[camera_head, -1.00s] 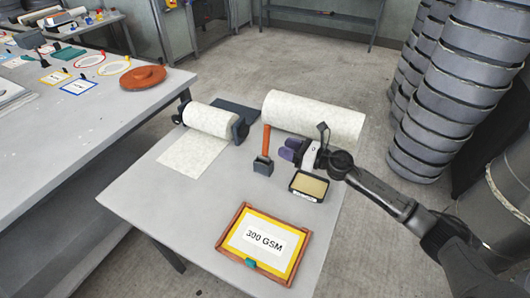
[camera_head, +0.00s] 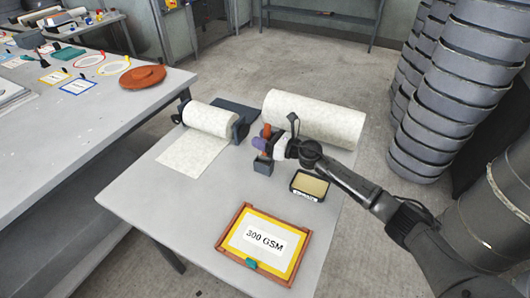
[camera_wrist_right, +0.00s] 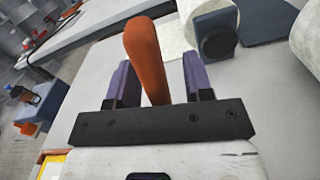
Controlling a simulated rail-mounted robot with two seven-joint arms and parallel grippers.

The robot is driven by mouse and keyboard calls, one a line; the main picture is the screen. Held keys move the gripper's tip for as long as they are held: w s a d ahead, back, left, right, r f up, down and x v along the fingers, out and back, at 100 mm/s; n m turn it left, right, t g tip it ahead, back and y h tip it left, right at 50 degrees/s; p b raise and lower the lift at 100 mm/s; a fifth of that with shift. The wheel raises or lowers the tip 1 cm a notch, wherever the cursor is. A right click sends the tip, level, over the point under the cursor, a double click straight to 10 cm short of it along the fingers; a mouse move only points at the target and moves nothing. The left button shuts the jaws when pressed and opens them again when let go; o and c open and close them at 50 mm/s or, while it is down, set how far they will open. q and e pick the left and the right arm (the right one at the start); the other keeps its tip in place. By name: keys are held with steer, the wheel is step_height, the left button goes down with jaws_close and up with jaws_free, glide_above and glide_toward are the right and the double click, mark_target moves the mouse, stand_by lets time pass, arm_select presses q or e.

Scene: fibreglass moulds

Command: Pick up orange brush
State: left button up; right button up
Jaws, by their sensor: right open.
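The orange brush stands upright in a small dark holder (camera_head: 263,167) on the small grey table. Its orange handle (camera_wrist_right: 145,60) rises between the two purple fingers of my right gripper (camera_wrist_right: 160,85) in the right wrist view. The fingers are open, one on each side of the handle, with a gap visible at least on the right. In the head view my right gripper (camera_head: 263,140) covers most of the handle (camera_head: 266,130). The lower end of the brush is hidden. My left gripper is not in view.
A fabric roll (camera_head: 207,119) on a stand and a larger roll (camera_head: 313,118) lie behind. A small black tray (camera_head: 309,185) sits to the right of the holder. A framed "300 GSM" sign (camera_head: 264,243) lies in front. The table's front left is clear.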

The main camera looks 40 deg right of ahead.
steer(key=shift+w+a, duration=0.15)
steer(key=shift+w, duration=0.15)
steer(key=shift+c, duration=0.4)
jaws_close()
